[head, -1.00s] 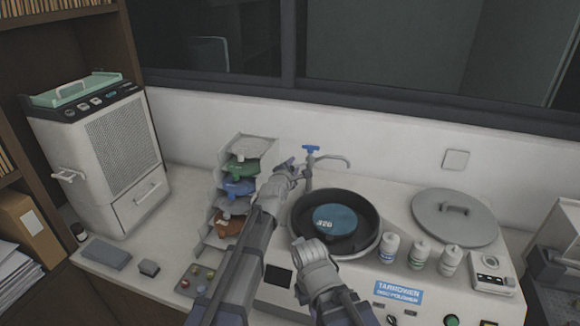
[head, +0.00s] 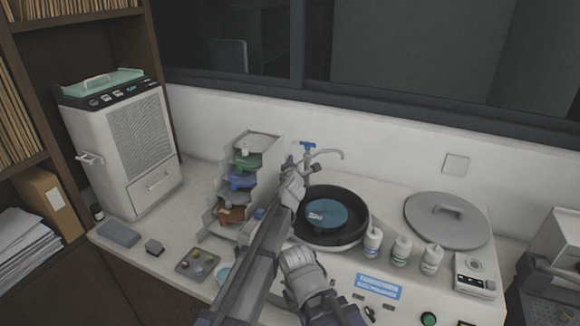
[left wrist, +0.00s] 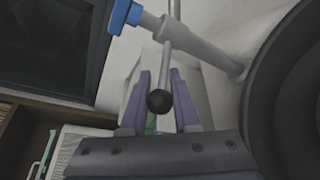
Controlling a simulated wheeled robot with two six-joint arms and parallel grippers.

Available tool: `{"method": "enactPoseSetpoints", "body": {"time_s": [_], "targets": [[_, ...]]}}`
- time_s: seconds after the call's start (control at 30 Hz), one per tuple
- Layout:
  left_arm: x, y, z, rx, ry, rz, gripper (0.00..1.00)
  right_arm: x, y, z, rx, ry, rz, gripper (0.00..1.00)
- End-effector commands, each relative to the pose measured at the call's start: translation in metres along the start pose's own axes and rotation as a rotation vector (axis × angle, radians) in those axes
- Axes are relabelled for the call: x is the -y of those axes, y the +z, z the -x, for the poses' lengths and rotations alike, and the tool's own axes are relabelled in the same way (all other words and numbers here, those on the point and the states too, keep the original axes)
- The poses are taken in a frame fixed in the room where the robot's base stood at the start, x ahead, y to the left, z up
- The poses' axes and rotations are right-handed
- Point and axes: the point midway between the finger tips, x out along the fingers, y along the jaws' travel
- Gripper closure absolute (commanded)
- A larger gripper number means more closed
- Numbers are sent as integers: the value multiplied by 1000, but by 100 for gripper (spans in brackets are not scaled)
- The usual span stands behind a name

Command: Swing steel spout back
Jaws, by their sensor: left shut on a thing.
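My left gripper (head: 290,163) is just left of the post. In the left wrist view my left gripper (left wrist: 161,100) has its purple fingers on either side of a thin steel rod (left wrist: 168,45) with a black ball end (left wrist: 160,102), and is shut on it. My right gripper's fingers are not seen.
A blue disc (head: 326,213) lies in the basin. Several small bottles (head: 401,249) stand in front of a round grey lid (head: 447,219). A stepped rack (head: 240,175) of coloured pieces and a white boxy machine (head: 120,145) stand to the left. A wall is behind.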

Motion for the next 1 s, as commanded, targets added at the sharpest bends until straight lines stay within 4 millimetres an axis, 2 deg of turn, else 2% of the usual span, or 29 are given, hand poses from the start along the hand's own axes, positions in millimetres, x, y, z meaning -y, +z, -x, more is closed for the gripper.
{"method": "enactPoseSetpoints", "body": {"time_s": [0.57, 0.6, 0.83, 1.0], "targets": [[0, 2, -4, -7, 4, 1, 100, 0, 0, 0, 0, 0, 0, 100], [0, 2, -4, -7, 4, 1, 66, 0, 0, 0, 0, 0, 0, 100], [0, 2, -3, -6, 4, 1, 41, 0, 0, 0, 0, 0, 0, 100], [0, 2, -3, -6, 4, 1, 41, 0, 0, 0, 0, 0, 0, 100]]}}
